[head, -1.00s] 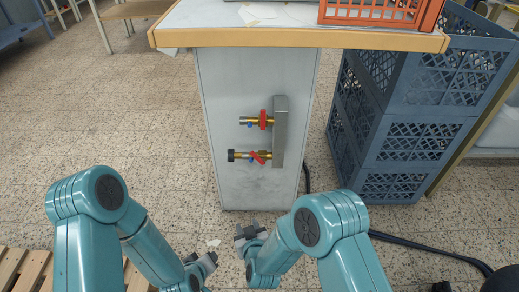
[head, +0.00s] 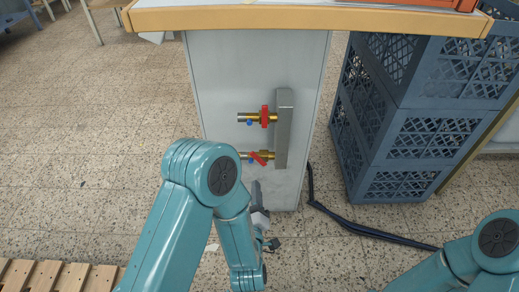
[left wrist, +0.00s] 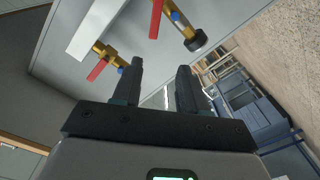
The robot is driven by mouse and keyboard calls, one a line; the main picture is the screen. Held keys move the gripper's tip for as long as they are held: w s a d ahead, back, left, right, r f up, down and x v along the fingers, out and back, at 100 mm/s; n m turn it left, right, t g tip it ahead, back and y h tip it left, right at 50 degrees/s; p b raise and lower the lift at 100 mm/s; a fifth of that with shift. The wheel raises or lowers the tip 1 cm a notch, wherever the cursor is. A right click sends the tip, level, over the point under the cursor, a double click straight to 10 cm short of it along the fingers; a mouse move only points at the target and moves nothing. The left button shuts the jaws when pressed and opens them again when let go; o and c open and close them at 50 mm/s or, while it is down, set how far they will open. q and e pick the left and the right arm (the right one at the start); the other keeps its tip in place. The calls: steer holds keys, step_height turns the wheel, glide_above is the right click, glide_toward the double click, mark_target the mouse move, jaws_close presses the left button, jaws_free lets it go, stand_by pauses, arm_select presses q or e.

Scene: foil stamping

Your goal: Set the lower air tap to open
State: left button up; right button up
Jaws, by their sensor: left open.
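The lower air tap (head: 262,155) is a brass valve on a grey manifold (head: 284,130) fixed to the white cabinet side. Its red lever slants across the pipe in the head view; my left arm hides its outer end there. In the left wrist view the lower tap (left wrist: 184,26) has a black end, and its red lever is at the top edge. The upper tap (head: 263,116) has a red lever across its pipe; it also shows in the left wrist view (left wrist: 106,54). My left gripper (head: 257,190) is open and empty below the lower tap, apart from both taps. My right gripper is out of view.
A wood-edged worktop (head: 300,18) overhangs the cabinet. Blue crates (head: 415,135) stand stacked to the right. A black hose (head: 350,228) runs along the floor. A wooden pallet (head: 60,275) lies at lower left.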

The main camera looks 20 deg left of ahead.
mark_target(253, 155)
arm_select(q)
steer(key=shift+h, duration=0.3)
steer(key=b+x, duration=0.1)
steer(key=x, duration=0.4)
steer(key=b+x, duration=0.1)
steer(key=x, duration=0.4)
steer(key=d+b+x, duration=0.1)
steer(key=x, duration=0.4)
steer(key=shift+w+r, duration=0.1)
steer(key=shift+w, duration=0.35)
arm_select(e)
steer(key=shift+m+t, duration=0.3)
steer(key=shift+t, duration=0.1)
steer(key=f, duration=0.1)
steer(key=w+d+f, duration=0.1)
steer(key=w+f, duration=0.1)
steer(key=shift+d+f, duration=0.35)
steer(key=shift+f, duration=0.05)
